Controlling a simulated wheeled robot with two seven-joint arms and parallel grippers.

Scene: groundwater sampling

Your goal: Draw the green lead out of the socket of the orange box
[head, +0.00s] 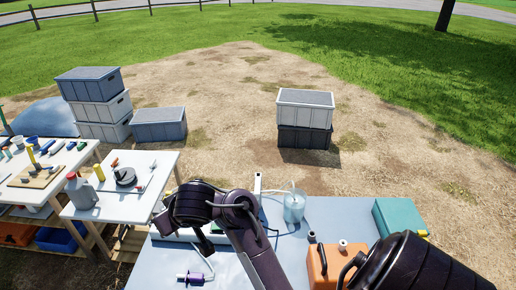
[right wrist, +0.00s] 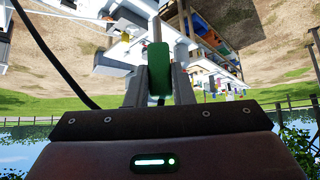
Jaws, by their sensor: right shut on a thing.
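The orange box (head: 319,268) stands on the blue-grey table at the lower right of the head view, partly behind a dark arm part of mine. I cannot make out its socket. In the right wrist view my right gripper (right wrist: 158,88) is shut on the green lead's plug (right wrist: 158,62), with a finger on each side. No socket or orange box shows around the plug there. A black cable (right wrist: 50,58) curves at the left of that view; I cannot tell whether it belongs to the plug.
The blue-grey table (head: 345,212) also bears a clear jar (head: 294,206), a teal box (head: 398,217) and a purple-bodied piece (head: 190,277) with a tube. White tables with tools stand at the left. Stacked crates (head: 305,110) stand on the dirt beyond.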

